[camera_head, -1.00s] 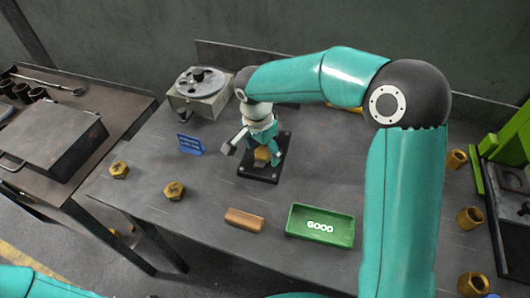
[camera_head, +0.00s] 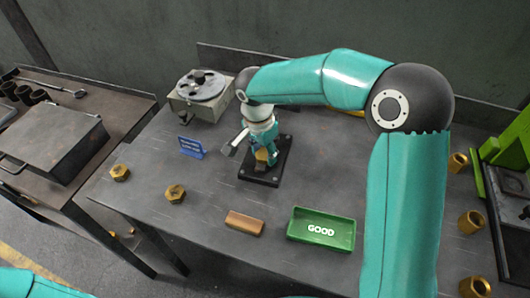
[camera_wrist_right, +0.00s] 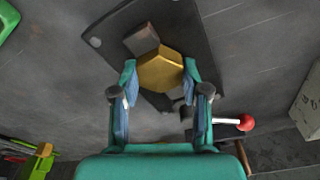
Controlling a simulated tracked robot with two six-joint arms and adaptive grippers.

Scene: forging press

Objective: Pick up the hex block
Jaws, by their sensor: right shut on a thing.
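The brass hex block (camera_head: 262,156) is over the black base plate (camera_head: 279,168) in the middle of the table. In the right wrist view the hex block (camera_wrist_right: 160,71) sits between both fingertips, with a grey block of the fixture beside it. My right gripper (camera_head: 264,148) reaches down from above and is shut on the hex block; it also shows in the right wrist view (camera_wrist_right: 160,80). I cannot tell whether the block is clear of its seat. My left arm shows only at the lower left edge; its gripper is out of view.
Brass hex nuts (camera_head: 120,172) and (camera_head: 175,193) lie at the left. A brown block (camera_head: 244,222) and a green GOOD tray (camera_head: 347,239) are at the front. A blue sign (camera_head: 191,149) and a grey device with a disc (camera_head: 200,90) stand left of the plate.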

